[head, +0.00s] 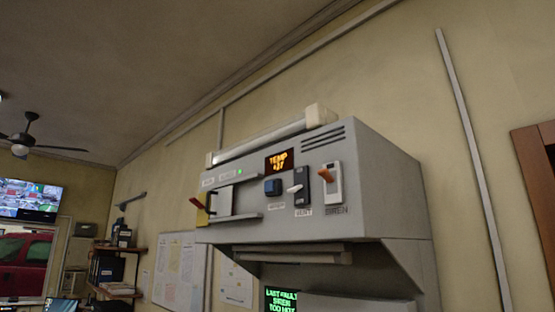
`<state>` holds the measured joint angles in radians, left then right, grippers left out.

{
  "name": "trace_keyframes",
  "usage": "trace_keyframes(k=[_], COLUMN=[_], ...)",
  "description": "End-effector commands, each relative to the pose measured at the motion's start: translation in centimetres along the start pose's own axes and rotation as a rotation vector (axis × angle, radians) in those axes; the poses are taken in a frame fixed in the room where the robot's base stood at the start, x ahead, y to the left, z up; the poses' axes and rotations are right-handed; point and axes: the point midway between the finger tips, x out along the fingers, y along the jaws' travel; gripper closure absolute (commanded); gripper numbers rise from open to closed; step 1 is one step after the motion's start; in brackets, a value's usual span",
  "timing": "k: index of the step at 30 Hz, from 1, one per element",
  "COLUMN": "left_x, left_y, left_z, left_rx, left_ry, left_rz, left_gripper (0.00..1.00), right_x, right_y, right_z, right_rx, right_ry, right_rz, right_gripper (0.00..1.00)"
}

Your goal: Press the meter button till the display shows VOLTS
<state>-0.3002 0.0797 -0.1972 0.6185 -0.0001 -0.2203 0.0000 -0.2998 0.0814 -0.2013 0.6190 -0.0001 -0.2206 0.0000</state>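The grey console (385,190) stands in the middle of the head view, seen from below and tilted. Its small display (279,161) is lit orange and reads TEMP with a number below it, apparently +37. The blue square meter button (272,187) sits just under the display, with a small label beneath it that is too blurred to read surely. Nothing touches the button. Neither of my grippers shows in this view.
Right of the button are a switch (301,187) labelled VENT and an orange-tipped switch (332,182) labelled SIREN. A red-handled lever (197,204) is at the left. A lower green-text screen (282,301) shows a fault message. A light tube (262,139) lies on top.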

Motion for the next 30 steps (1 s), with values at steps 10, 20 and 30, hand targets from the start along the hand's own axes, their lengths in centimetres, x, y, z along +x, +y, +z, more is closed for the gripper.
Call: trace_keyframes(k=[10, 20, 30], left_x=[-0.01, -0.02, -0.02], left_y=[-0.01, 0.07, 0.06], left_z=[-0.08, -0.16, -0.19], left_rx=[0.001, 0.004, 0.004], left_ry=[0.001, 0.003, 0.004], left_rz=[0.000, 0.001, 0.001], left_gripper=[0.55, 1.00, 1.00], right_x=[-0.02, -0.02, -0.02], right_y=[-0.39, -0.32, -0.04], right_z=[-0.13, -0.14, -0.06], right_rx=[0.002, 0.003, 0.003], right_ry=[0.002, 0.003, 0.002], right_rz=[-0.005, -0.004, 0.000], right_gripper=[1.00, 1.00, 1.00])
